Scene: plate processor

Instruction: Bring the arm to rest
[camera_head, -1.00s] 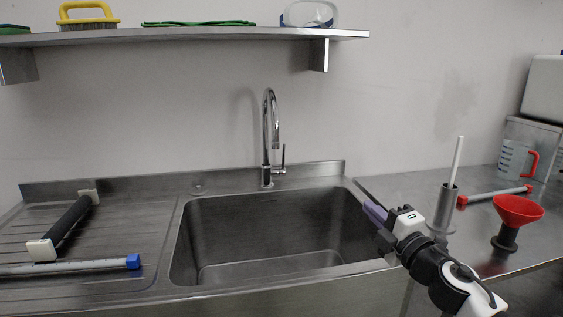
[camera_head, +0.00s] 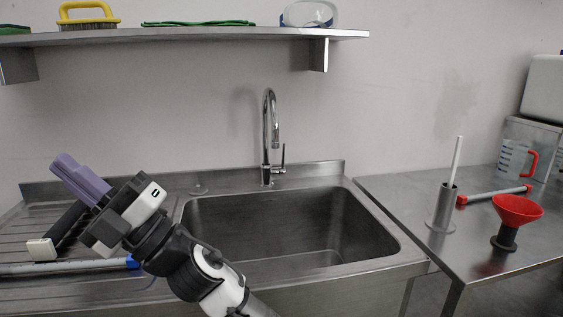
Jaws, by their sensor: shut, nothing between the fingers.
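My gripper (camera_head: 72,172) shows in the head view at the left, in front of the sink's ribbed drainboard (camera_head: 30,210). Its purple fingers are together with nothing between them and point up and to the left. My arm reaches in from the bottom of the picture, left of middle. The gripper covers part of a black-handled tool with white ends (camera_head: 42,248) that lies on the drainboard.
A blue-ended bar (camera_head: 60,267) lies at the drainboard's front. The empty sink (camera_head: 300,225) has a tall tap (camera_head: 269,140). On the right counter stand a holder with a white rod (camera_head: 442,208), a red funnel (camera_head: 517,209) and a jug (camera_head: 513,160). A shelf (camera_head: 200,34) hangs above.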

